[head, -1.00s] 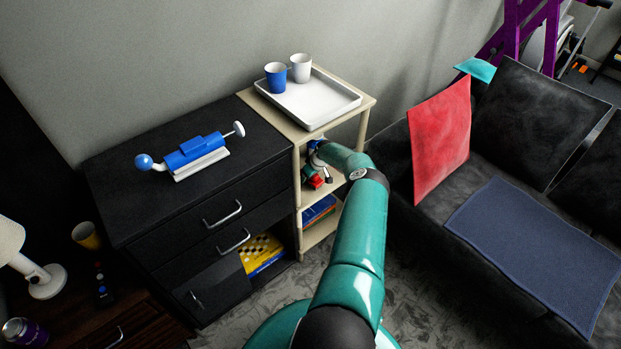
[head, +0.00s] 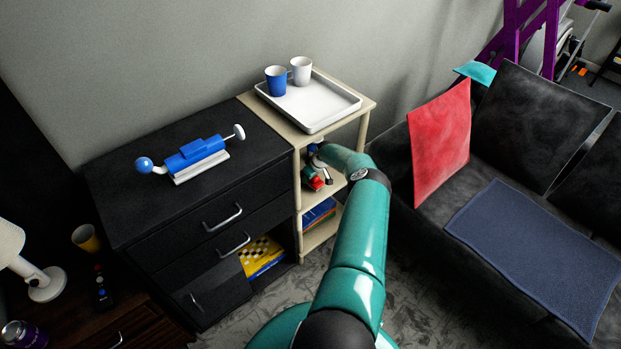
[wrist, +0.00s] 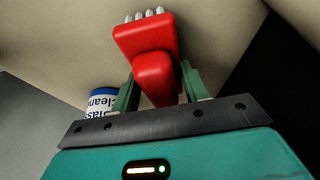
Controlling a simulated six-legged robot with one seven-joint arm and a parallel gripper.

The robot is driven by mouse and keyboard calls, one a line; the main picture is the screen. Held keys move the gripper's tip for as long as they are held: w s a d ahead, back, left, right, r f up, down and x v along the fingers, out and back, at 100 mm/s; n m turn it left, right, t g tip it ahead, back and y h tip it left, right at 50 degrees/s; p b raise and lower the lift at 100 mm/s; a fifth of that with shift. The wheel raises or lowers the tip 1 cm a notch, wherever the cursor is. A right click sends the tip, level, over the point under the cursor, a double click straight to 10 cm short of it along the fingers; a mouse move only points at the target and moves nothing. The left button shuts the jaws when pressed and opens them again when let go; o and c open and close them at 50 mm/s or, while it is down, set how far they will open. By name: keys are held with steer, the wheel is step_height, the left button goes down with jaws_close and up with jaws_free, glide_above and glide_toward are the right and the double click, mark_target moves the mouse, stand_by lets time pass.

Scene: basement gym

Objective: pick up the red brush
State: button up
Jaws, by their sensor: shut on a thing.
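The red brush (wrist: 152,68) with pale bristles is between the two green fingers of my gripper (wrist: 158,88) in the wrist view. The gripper is shut on it, and the bristle end points away from my wrist. In the head view the brush (head: 315,183) shows as a small red patch inside the middle level of the beige shelf unit (head: 297,215). My gripper (head: 318,172) reaches in there and is partly hidden by my own arm. I cannot tell whether the brush still touches the shelf board.
A white and blue container with a cleaner label (wrist: 101,101) stands close left of the gripper. The shelf's top bears a white tray (head: 330,115) with two cups. A black cabinet (head: 180,235) stands left, a dark sofa (head: 430,222) right.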

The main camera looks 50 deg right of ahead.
step_height(320, 180, up, 2)
steer(key=shift+r, duration=0.25)
steer(key=shift+s, duration=0.7)
steer(key=s+a, duration=0.2)
steer(key=s, duration=1.4)
steer(key=shift+s+a, duration=0.25)
steer(key=o, duration=0.5)
steer(key=c, duration=0.3)
steer(key=shift+c, duration=0.2)
steer(key=shift+s, duration=0.1)
